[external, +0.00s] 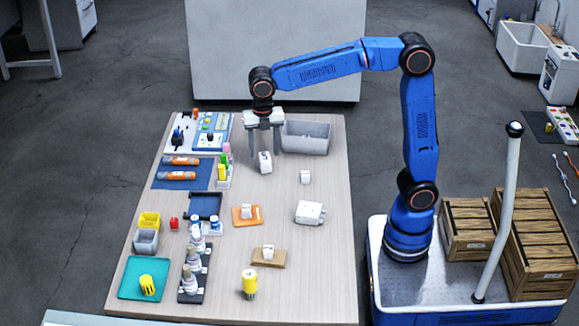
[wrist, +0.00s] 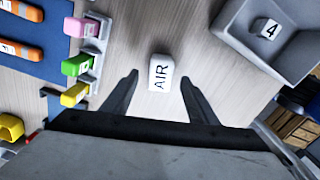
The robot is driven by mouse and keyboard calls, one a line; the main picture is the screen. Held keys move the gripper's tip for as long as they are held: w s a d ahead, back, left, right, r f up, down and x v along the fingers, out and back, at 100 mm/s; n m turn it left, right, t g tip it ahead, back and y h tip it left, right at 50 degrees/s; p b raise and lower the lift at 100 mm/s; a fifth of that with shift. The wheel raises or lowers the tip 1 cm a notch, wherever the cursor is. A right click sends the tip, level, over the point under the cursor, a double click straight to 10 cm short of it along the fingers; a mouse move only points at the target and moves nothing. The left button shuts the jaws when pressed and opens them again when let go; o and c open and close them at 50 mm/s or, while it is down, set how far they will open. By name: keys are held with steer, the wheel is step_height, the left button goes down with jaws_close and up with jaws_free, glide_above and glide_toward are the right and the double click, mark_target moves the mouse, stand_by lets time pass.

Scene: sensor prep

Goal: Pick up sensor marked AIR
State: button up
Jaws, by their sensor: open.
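The sensor marked AIR (wrist: 160,73) is a small white block with rounded edges and black letters. In the wrist view it lies between the two fingertips of my gripper (wrist: 157,80), with a gap on each side. In the external view the white sensor (external: 265,163) stands on the table just below my gripper (external: 255,155), which points down. My gripper is open and empty. I cannot tell exactly how high the fingertips are above the table.
A grey bin (external: 306,137) stands close to the right; a block marked 4 (wrist: 267,28) is inside it. Pink, green and yellow pieces (wrist: 78,63) stand close to the left. Other white blocks sit nearer the table's front.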

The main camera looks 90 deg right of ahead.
mark_target(265, 156)
steer(key=shift+f, duration=2.1)
steer(key=c, duration=1.2)
steer(key=shift+o, duration=0.2)
